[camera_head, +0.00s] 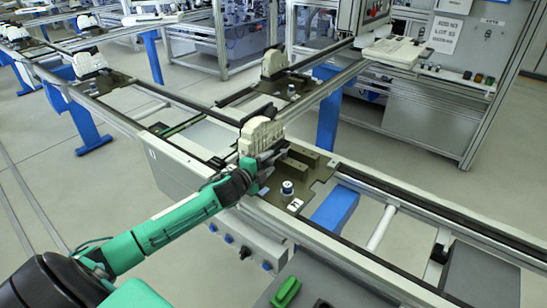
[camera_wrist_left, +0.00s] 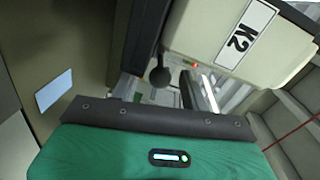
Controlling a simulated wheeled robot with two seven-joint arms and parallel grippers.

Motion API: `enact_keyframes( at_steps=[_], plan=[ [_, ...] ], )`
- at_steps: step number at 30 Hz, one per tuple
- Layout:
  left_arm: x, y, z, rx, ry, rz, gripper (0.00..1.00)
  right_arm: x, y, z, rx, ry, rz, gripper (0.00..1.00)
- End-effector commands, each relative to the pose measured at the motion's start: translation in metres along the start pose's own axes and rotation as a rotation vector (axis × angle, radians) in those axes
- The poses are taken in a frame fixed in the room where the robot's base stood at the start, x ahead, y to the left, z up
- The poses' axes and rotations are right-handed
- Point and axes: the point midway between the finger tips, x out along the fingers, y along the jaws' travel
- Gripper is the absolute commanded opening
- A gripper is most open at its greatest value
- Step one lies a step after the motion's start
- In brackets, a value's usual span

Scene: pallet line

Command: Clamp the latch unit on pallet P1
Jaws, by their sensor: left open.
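Pallet P1 (camera_head: 265,212) is a dark olive plate on the conveyor rails, with a small white P1 tag near its front corner. The cream latch unit (camera_head: 262,134) stands upright at the plate's far left part. In the left wrist view the cream body (camera_wrist_left: 205,30) carries a K2 label, and a round black knob (camera_wrist_left: 160,77) shows beside it. My left gripper (camera_head: 262,165) is open, low at the near side of the latch unit. I cannot tell whether it touches the unit, and the arm hides part of the unit's base. My right gripper is not in view.
Olive blocks (camera_head: 302,157) and a round silver-and-blue knob (camera_head: 287,189) stand on the plate near my gripper. Another cream unit (camera_head: 274,63) sits on a pallet farther back.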

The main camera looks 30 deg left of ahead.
Motion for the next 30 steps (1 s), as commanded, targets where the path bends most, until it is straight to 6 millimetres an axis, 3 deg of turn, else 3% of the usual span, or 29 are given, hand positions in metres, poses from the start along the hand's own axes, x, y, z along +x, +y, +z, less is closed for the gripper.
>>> enact_keyframes(
  at_steps=[9,20,27,30],
  plan=[
    [0.030,0.000,-0.001,-0.002,0.000,0.000,0.46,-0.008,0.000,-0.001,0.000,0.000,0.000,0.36],
    [0.033,0.000,0.000,-0.001,0.001,0.000,0.46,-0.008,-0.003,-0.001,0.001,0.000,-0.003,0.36],
    [0.033,0.000,0.000,-0.001,0.000,0.000,0.00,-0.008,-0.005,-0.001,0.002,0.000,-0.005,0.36],
    [0.033,0.000,0.000,-0.001,0.000,0.000,0.00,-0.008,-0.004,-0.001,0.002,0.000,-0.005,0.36]
  ],
)
